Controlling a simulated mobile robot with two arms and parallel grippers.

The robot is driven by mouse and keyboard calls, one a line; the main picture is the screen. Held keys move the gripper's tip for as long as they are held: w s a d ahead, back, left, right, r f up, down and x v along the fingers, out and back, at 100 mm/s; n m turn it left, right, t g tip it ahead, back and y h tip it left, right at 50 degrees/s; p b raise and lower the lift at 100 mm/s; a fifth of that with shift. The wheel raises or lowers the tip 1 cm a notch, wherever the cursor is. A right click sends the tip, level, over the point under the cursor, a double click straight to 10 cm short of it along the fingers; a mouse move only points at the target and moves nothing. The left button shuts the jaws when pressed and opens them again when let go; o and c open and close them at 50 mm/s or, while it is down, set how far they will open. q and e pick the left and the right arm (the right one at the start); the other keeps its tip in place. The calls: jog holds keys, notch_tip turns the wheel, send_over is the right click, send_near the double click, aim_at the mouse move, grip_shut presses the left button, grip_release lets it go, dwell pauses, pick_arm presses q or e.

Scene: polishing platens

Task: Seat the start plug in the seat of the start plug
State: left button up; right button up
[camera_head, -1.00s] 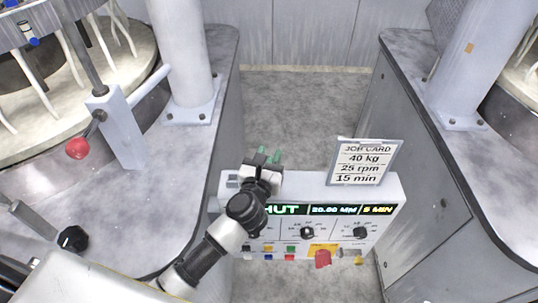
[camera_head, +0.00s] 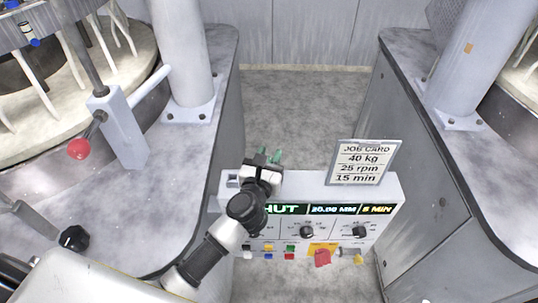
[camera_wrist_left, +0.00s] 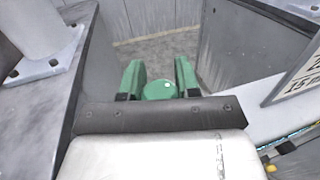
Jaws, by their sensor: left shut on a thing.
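My left gripper (camera_head: 270,157) has green fingers and is over the top left of the control box, at its back edge. In the left wrist view its fingers (camera_wrist_left: 159,78) are shut on a round green piece, which I take to be the start plug (camera_wrist_left: 158,90). The plug's lower part is hidden by the gripper body. A small grey square fitting (camera_head: 233,180) stands on the box top, just left of the gripper. It may be the plug's seat, but I cannot tell. My right gripper is not in view.
The control box (camera_head: 392,190) has a lit display, knobs and coloured buttons. A job card (camera_head: 366,162) stands upright on its right. Open floor (camera_head: 305,110) lies behind the box.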

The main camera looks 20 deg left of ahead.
pick_arm(q)
jog(key=shift+f+b, duration=1.4)
jog(key=shift+f, duration=0.35)
jog(key=o, duration=1)
jog(key=s+b, duration=0.2)
jog(key=s, duration=0.9)
jog(key=shift+w, duration=0.1)
